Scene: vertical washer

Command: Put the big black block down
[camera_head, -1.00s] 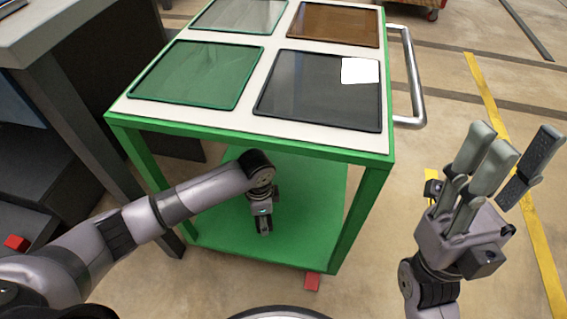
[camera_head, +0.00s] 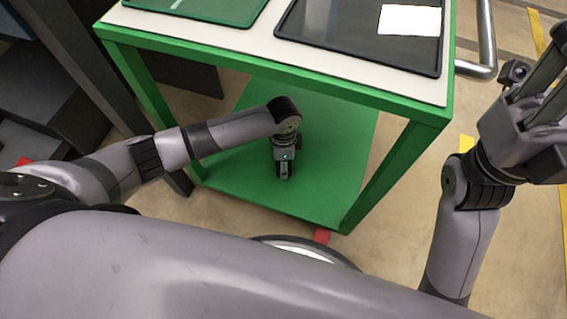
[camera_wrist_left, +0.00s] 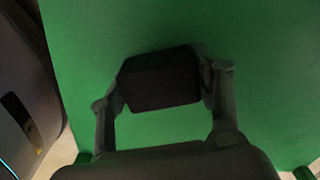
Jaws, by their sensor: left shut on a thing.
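The big black block (camera_wrist_left: 160,82) shows in the left wrist view between the two fingers of my left gripper (camera_wrist_left: 166,80), which is shut on it. The green lower shelf (camera_wrist_left: 85,45) of the cart lies behind it. In the head view my left gripper (camera_head: 284,170) points down over that shelf (camera_head: 330,135), under the cart's top, and hides most of the block. I cannot tell whether the block touches the shelf. My right gripper (camera_head: 545,75) is raised at the right edge, away from the cart, open and empty, its fingers partly cut off.
The cart's white top (camera_head: 262,48) with a green tray (camera_head: 205,8) and a black tray (camera_head: 365,40) is above my left forearm. Green legs (camera_head: 385,175) bound the shelf. A metal handle (camera_head: 487,45) is at right. The shelf around the gripper looks clear.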

